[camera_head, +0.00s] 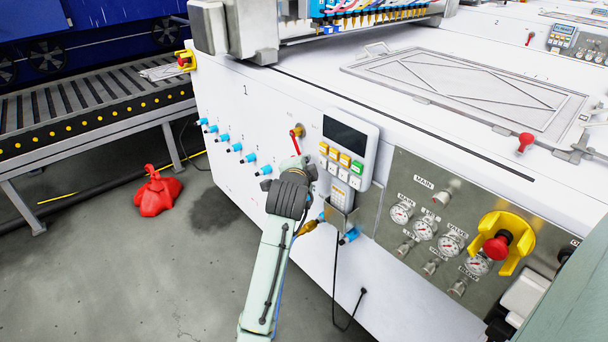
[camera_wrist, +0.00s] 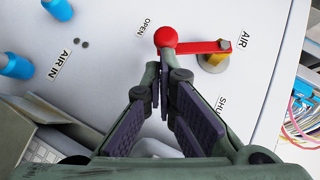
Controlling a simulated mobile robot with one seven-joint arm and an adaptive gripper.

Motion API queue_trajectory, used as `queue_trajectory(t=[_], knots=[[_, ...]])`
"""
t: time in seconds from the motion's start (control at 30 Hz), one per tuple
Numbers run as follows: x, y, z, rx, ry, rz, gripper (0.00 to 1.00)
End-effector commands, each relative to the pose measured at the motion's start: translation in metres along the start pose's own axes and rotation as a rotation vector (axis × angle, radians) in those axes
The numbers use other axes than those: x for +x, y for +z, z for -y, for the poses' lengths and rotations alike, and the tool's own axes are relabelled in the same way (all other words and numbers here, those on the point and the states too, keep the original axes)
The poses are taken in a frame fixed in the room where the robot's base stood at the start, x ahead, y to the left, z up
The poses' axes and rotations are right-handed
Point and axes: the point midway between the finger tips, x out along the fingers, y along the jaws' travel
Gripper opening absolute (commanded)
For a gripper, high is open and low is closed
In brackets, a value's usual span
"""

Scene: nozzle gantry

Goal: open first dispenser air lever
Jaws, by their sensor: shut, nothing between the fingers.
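The red air lever (camera_wrist: 190,47) shows in the wrist view, with a round red knob (camera_wrist: 167,38) at one end and a brass pivot (camera_wrist: 213,62) at the other. Its knob lies close to the OPEN label (camera_wrist: 143,27); the partly covered SHUT label (camera_wrist: 222,106) is lower right. My gripper (camera_wrist: 160,72) is shut and empty, its tips at or just below the knob; whether they touch cannot be told. In the head view the lever (camera_head: 297,132) stands on the white machine front, just above my gripper (camera_head: 299,158), which partly hides the area.
A control keypad (camera_head: 345,150) is mounted right beside my gripper. Blue air fittings (camera_head: 235,147) line the panel to the left. A gauge panel (camera_head: 440,225) with a yellow-guarded red button (camera_head: 497,245) is at right. The floor at left is open around a red object (camera_head: 158,193).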

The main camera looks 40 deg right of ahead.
Motion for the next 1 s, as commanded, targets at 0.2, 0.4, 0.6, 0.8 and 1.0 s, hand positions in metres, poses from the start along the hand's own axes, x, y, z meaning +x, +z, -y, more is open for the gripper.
queue_trajectory(t=[0.2, 0.4, 0.6, 0.8, 1.0], knots=[[0.013, 0.015, -0.017, 0.137, -0.137, 0.003, 0.00], [0.021, 0.022, -0.017, 0.239, -0.240, 0.003, 0.00], [0.026, 0.026, -0.016, 0.267, -0.267, 0.002, 0.00], [0.028, 0.029, -0.015, 0.265, -0.265, 0.002, 0.00], [0.029, 0.030, -0.015, 0.264, -0.264, 0.002, 0.00]])
